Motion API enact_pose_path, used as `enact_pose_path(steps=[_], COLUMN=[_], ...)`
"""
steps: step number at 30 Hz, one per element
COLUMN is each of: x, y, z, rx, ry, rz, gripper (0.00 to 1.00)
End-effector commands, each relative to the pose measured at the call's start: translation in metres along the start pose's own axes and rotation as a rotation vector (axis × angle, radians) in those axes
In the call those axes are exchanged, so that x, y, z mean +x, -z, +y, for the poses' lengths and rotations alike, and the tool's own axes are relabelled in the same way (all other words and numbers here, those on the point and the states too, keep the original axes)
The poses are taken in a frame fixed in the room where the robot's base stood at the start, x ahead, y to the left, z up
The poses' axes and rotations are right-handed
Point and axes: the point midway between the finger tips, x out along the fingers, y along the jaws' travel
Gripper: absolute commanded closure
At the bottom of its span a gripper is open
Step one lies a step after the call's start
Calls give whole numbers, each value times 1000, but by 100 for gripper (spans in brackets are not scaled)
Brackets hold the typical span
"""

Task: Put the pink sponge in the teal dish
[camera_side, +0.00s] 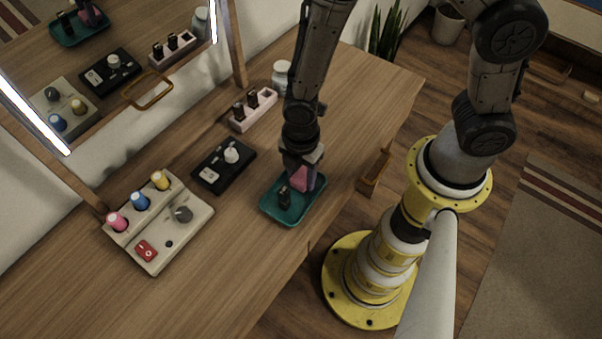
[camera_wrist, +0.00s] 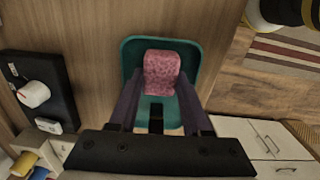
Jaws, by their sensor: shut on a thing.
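The pink sponge (camera_side: 302,180) is between the fingers of my gripper (camera_side: 301,168), which is shut on it. The speckled sponge also shows in the wrist view (camera_wrist: 162,72), between the two dark fingers (camera_wrist: 160,88). The teal dish (camera_side: 269,208) lies on the wooden table under my gripper, and its rim shows around the sponge in the wrist view (camera_wrist: 131,51). The sponge is over the dish's inside, low down; I cannot tell whether it touches the bottom. A small dark object (camera_side: 284,197) stands in the dish beside the sponge.
A black box with a white knob (camera_side: 209,175) lies left of the dish. A beige panel with coloured knobs (camera_side: 150,246) is farther left. A pink holder with dark bottles (camera_side: 262,117) and a white jar (camera_side: 281,71) stand behind. A mirror lines the back. The table's right edge is near the dish.

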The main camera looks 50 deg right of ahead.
Motion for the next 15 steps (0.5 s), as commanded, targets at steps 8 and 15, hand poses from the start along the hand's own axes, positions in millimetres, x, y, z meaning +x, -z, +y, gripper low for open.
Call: enact_pose_path(steps=[8,15], x=[1,4], y=[0,0], z=[0,0], rx=[0,0], ry=[0,0], rz=[0,0], gripper=[100,29])
